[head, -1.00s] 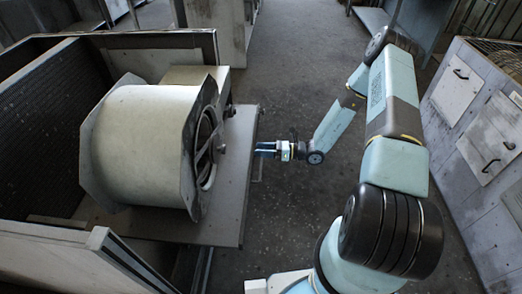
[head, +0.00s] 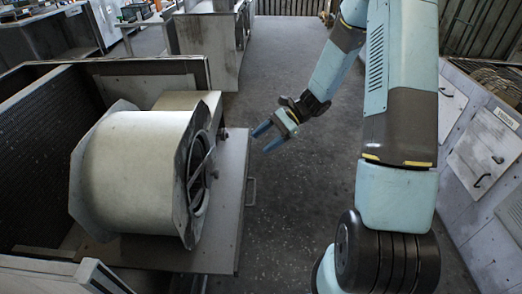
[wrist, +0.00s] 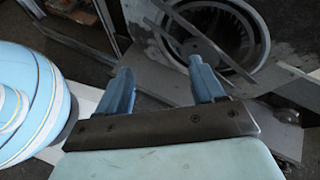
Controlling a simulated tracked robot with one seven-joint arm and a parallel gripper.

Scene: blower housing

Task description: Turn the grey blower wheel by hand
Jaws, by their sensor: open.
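The blower housing (head: 135,165) is a large pale drum with dark angular end plates, lying on its side on a platform. The grey blower wheel (head: 197,180) shows inside the round opening in its right end plate, behind a cross bar. In the wrist view the finned wheel (wrist: 232,28) is at the top, with the bar crossing the opening. My gripper (head: 266,138) is in the air to the right of the opening, apart from it. Its two blue fingers are spread and empty, and they also show in the wrist view (wrist: 165,88). Much of the wheel is hidden inside the housing.
The platform (head: 232,200) juts out under the housing, with a small handle at its right edge. Dark mesh panels (head: 45,150) enclose the left side. A grey cabinet (head: 480,140) stands at the right. The floor between is clear.

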